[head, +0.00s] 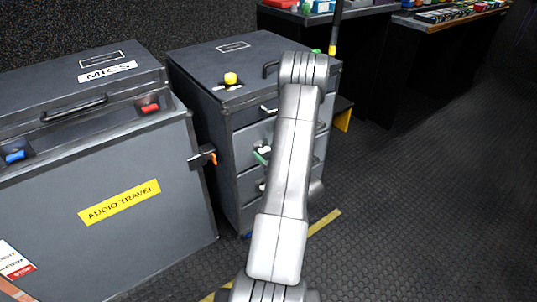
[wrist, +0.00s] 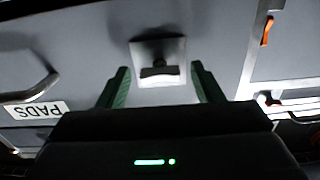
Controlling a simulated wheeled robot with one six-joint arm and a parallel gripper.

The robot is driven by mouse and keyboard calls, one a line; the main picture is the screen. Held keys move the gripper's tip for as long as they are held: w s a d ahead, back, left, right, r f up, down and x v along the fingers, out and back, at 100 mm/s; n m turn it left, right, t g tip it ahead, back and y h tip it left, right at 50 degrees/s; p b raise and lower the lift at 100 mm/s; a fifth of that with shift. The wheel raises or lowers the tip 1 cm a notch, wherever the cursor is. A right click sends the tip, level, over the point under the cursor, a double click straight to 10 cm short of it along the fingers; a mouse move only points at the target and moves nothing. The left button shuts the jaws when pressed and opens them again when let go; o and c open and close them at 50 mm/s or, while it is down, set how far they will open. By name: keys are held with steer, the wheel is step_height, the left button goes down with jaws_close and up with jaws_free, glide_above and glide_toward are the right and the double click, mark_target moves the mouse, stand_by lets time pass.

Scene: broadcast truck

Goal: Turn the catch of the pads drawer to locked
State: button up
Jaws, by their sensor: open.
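In the wrist view, which is upside down, the pads drawer front (wrist: 85,60) carries an inverted PADS label (wrist: 40,110) beside a curved handle (wrist: 38,90). The catch (wrist: 160,72) is a small dark bar on a pale square plate, the bar lying roughly across the picture. My gripper (wrist: 160,86) is open, its green fingers on either side of the catch; contact cannot be told. In the head view, my gripper (head: 262,155) is at the front of the drawer cabinet (head: 248,120), and my arm hides much of that front.
A grey case (head: 140,235) marked AUDIO TRAVEL stands close at the left, with an orange-tipped latch (head: 213,159) sticking out toward the cabinet. A yellow knob (head: 231,78) is on the cabinet top. The dark floor (head: 430,200) at the right is clear.

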steer(key=p+v, duration=0.1)
steer(key=v, duration=1.3)
steer(key=shift+w, duration=0.1)
steer(key=b+x, duration=0.1)
steer(key=x, duration=1.3)
stand_by(0.5)
